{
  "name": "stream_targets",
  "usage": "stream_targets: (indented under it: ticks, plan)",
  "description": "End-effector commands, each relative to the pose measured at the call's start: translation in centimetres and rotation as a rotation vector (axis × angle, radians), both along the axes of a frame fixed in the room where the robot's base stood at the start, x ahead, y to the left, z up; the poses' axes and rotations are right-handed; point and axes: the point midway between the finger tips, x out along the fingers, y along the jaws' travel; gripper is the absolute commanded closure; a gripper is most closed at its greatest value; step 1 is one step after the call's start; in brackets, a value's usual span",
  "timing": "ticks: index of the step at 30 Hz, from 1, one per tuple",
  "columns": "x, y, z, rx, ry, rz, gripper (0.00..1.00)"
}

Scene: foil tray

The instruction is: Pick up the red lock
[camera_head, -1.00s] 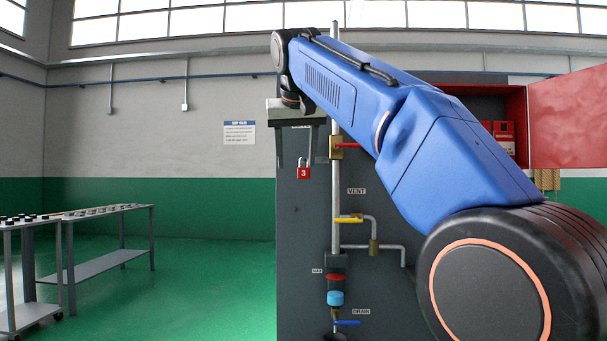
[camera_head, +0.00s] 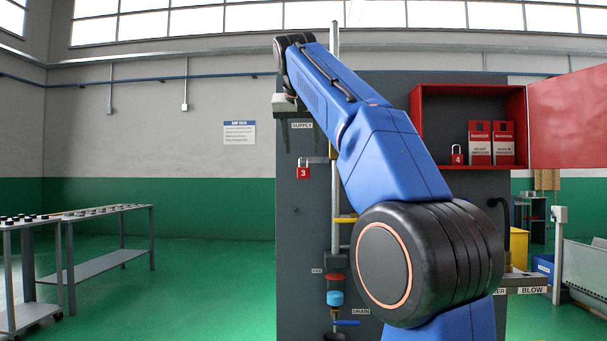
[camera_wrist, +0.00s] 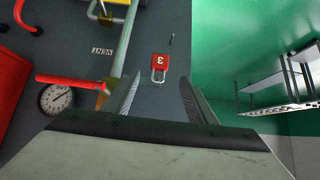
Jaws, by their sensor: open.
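The red lock (camera_head: 303,171), marked 3, hangs on the dark panel at the left of the upright pipe in the head view. In the wrist view the red lock (camera_wrist: 160,62) appears upside down, beyond and roughly between my fingertips, with its shackle toward me. My gripper (camera_wrist: 158,88) is open and empty, with a gap between it and the lock. A second red lock (camera_head: 457,155), marked 4, stands in the red cabinet.
The dark panel (camera_head: 300,230) carries a pipe (camera_head: 335,200) with a yellow handle (camera_head: 346,219) and a blue handle (camera_head: 347,323). In the wrist view a gauge (camera_wrist: 57,98) and red handle (camera_wrist: 72,79) lie left of my fingers. The red cabinet (camera_head: 470,89) is open at right.

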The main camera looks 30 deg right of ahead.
Motion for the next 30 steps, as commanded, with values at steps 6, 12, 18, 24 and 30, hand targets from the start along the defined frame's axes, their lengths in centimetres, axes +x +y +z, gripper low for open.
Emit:
stream_targets:
  ticks: [6, 12, 18, 24, 30]
  plan:
    - [2.1, -1.4, -2.6, 0.001, 0.002, -0.001, 0.48]
    - [2.9, -2.0, -3.5, 0.001, 0.001, 0.000, 0.48]
    - [3.7, -2.5, -4.1, 0.001, 0.001, 0.000, 0.48]
    - [5.5, -3.9, -5.6, 0.001, 0.002, 0.000, 0.48]
    - [6.4, -4.5, -6.7, 0.001, 0.001, 0.000, 0.48]
